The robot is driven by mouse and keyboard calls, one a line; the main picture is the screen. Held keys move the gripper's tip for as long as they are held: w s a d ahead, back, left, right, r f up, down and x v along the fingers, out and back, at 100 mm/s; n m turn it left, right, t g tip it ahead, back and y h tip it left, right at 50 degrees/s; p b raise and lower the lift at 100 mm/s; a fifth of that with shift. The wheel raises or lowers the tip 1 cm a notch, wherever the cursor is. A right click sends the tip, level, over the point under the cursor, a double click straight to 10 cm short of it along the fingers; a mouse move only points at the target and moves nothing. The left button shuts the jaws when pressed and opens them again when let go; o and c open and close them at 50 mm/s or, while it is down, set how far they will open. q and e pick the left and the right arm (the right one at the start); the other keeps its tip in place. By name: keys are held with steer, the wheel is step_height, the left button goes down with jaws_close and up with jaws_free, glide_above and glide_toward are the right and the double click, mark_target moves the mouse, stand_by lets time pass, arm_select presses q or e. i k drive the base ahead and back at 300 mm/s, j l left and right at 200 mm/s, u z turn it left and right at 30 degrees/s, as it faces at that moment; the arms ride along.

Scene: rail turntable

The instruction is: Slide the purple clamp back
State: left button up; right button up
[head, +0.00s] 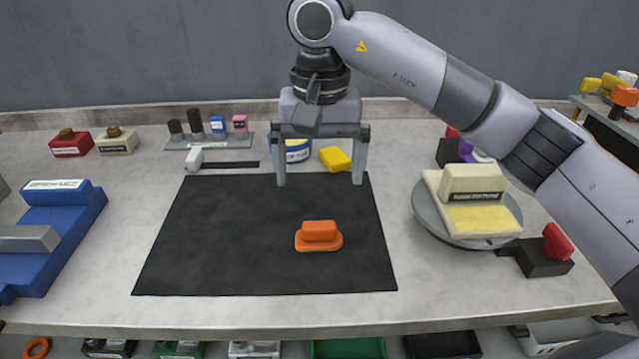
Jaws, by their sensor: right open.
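A small purple part (465,148), which looks like the purple clamp, is at the back right, behind the turntable (424,218). My right forearm passes close in front of it, so its full shape and its place on any rail are hidden. My right gripper (319,182) is open and empty, pointing down over the back edge of the black mat (200,255). It is well to the left of the purple part. My left gripper is not in view.
A cream block with a yellow pad (484,219) sits on the turntable. A black block with a red knob (557,244) stands at its front right. An orange-handled piece (319,235) lies on the mat. A blue fixture (60,225) stands at left. The mat is otherwise clear.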

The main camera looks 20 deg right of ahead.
mark_target(465, 149)
steer(key=k, duration=1)
